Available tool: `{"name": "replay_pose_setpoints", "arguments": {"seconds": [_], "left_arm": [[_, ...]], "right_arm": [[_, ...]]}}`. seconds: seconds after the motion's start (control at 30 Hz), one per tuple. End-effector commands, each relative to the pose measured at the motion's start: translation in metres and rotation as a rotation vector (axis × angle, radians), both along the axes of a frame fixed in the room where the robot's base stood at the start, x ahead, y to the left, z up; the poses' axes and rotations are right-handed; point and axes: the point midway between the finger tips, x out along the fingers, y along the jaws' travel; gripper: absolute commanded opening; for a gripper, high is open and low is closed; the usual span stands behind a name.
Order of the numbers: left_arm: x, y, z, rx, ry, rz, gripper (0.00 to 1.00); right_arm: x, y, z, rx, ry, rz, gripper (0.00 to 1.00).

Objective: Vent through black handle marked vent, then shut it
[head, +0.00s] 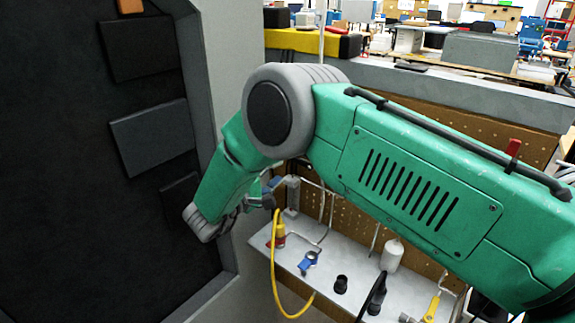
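My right arm, green with a grey elbow joint, comes in from the right and bends down toward the lower left. My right gripper (258,198) is small and dark beside the wrist, near a pipe fitting above the bench; its fingers are mostly hidden, so I cannot tell whether it is open or shut. No vent mark can be read in the head view. A black, lever-like piece (373,292) rises at the bench's front; I cannot tell whether it is the vent handle. My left gripper is not in view.
A pale bench (330,275) holds a blue clamp-like part (308,262), a small black cylinder (341,284) and a white bottle (392,255). A yellow hose (274,275) loops down at its left. A dark panelled cabinet (75,170) fills the left side.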

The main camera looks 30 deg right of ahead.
Motion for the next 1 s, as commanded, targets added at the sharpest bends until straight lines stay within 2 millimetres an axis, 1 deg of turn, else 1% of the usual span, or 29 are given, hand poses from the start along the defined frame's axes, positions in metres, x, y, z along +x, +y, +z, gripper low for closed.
{"name": "replay_pose_setpoints", "arguments": {"seconds": [0.03, 0.1, 0.2, 0.3, 0.4, 0.63, 1.0], "left_arm": [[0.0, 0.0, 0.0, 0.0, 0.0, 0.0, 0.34], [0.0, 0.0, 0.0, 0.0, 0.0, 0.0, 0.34], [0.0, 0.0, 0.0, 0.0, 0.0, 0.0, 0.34], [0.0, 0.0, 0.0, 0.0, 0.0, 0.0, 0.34], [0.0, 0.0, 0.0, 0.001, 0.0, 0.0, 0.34], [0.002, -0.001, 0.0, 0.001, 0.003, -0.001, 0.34], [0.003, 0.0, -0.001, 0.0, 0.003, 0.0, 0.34]], "right_arm": [[-0.004, 0.011, 0.0, 0.0, 0.001, 0.003, 0.34], [-0.008, 0.023, -0.001, 0.0, 0.001, 0.004, 0.34], [-0.013, 0.036, -0.001, 0.0, 0.002, 0.002, 0.34], [-0.016, 0.044, -0.001, 0.0, 0.003, 0.002, 0.34], [-0.018, 0.047, -0.001, 0.0, 0.003, 0.001, 0.34], [-0.018, 0.045, -0.002, 0.002, 0.003, 0.001, 0.34], [-0.018, 0.049, -0.001, -0.001, 0.003, 0.002, 0.34]]}}
